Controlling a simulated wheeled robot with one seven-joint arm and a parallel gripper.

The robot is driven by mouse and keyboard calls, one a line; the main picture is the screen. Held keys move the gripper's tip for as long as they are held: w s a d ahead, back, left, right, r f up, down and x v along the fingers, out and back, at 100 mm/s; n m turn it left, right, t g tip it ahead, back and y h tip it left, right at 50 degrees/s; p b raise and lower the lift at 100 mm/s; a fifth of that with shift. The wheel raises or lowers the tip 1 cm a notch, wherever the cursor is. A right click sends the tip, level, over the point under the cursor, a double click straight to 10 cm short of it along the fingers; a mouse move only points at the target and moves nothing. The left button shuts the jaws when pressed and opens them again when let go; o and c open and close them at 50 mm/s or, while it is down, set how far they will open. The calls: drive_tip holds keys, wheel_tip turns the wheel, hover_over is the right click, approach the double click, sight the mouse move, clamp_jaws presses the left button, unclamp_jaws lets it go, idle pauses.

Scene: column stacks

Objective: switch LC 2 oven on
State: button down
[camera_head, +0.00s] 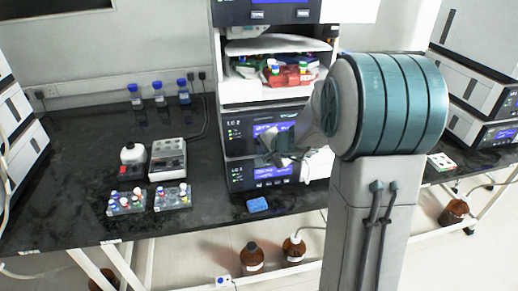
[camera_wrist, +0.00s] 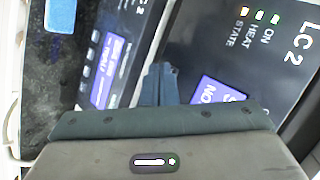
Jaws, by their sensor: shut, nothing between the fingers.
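The LC 2 oven (camera_head: 238,145) is the upper dark module in the lower part of the middle stack. Its panel in the wrist view (camera_wrist: 290,85) carries the label "LC 2", the words ON, HEAT and STATE, and small yellow, pale and green lights. Its violet display (camera_wrist: 216,94) is lit and partly hidden by my gripper body. My gripper (camera_head: 284,159) is shut and empty in front of the stack, near the bottom of the oven. In the wrist view, the shut fingertips (camera_wrist: 160,72) show near the gap between the two modules. I cannot tell whether they touch anything.
A second module with a lit blue display (camera_wrist: 104,70) sits directly below the oven. A blue block (camera_head: 257,204) lies on the bench in front. Vial racks (camera_head: 126,209), a grey device (camera_head: 168,158) and blue-capped bottles (camera_head: 158,94) stand left.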

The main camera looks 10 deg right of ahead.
drive_tip(key=shift+s+b, duration=0.35)
drive_tip(key=shift+s, duration=0.35)
drive_tip(key=s+b, duration=0.2)
drive_tip(key=s, duration=0.3)
idle(0.6)
drive_tip(key=s+a+r+n+g+y, duration=0.15)
drive_tip(key=s+a+n+g, duration=0.4)
drive_tip(key=s, duration=0.55)
drive_tip(key=s+d+n+h, duration=0.4)
drive_tip(key=s+n+h, duration=0.1)
drive_tip(key=s, duration=0.7)
drive_tip(key=shift+s+d+r+g, duration=0.2)
drive_tip(key=shift+s+d+g, duration=0.05)
drive_tip(key=shift+d+g, duration=0.15)
